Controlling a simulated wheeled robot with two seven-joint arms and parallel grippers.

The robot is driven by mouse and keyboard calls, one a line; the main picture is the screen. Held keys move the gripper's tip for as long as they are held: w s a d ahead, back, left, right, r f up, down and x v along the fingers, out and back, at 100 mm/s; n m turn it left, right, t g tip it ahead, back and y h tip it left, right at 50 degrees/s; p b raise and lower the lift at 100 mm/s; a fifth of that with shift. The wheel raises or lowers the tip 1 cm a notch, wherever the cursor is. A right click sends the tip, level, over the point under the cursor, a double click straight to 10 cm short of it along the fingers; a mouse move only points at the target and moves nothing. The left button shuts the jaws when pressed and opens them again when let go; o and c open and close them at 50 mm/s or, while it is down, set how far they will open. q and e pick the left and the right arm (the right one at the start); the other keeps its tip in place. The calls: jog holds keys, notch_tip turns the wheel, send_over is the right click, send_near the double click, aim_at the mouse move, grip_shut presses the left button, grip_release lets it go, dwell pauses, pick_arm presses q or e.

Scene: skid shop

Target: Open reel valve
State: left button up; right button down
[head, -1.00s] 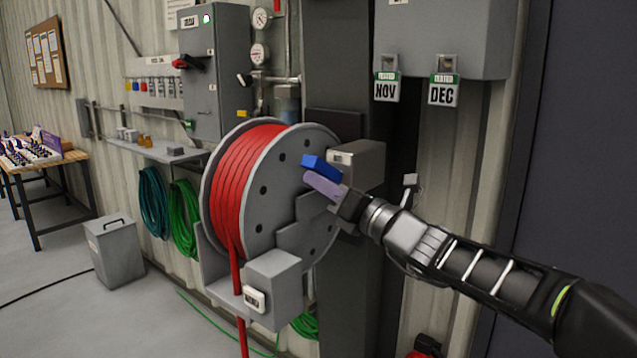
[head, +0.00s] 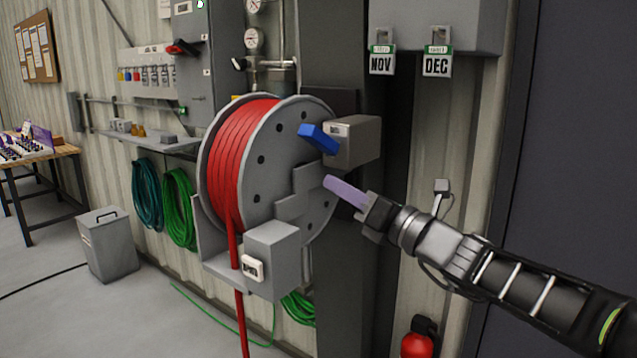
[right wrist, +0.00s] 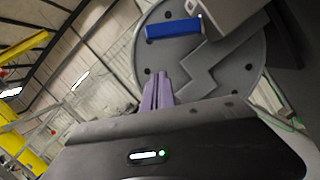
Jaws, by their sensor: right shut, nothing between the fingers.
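The hose reel (head: 290,160) with red hose is mounted on the wall in the middle of the head view. A blue lever handle (head: 318,138) sticks out to the left from a grey valve box (head: 352,142) at the reel's upper right. In the right wrist view the blue handle (right wrist: 173,30) lies across the top of the reel disc. My right gripper (head: 328,183) has purple fingers, shut and empty, below the handle and apart from it. The fingers also show in the right wrist view (right wrist: 157,92). My left gripper is not in view.
A grey box (head: 272,258) with a white label sits at the reel's lower front. Tags marked NOV (head: 381,64) and DEC (head: 437,66) hang at upper right. A red extinguisher-like object (head: 417,345) stands below. A grey bin (head: 108,243) is on the floor at left.

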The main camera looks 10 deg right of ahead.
jog(key=v, duration=0.2)
jog(key=shift+s, duration=0.45)
